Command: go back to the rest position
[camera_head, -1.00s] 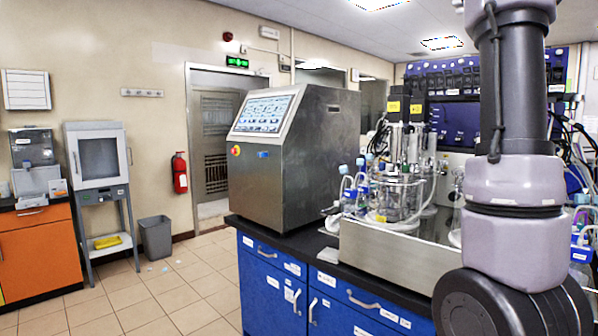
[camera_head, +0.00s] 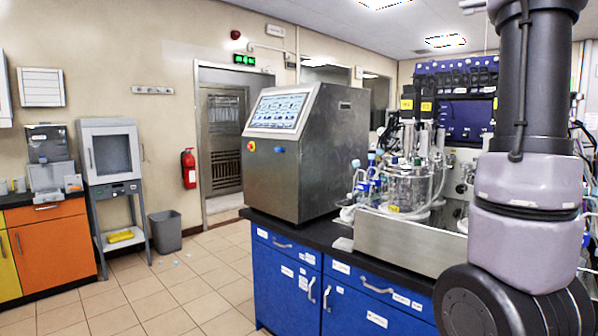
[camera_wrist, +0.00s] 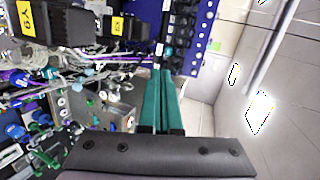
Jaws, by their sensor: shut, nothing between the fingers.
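My gripper (camera_wrist: 161,85) shows in the wrist view as two green fingers lying together, with nothing between them. The fingers point up the picture, free of contact with anything I can see. In the head view my arm stands large at the right edge and hides part of the bench behind it; my gripper is not visible there. The wrist view is turned on its side, with the bioreactor equipment at its left and the ceiling and wall at its right.
A blue bench (camera_head: 286,283) carries a steel cabinet with a screen (camera_head: 318,160) and glass bioreactor vessels (camera_head: 410,188) beside my arm. Tubes and bottles crowd the left of the wrist view. Tiled floor (camera_head: 185,290) is open at left, before a grey bin (camera_head: 165,232).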

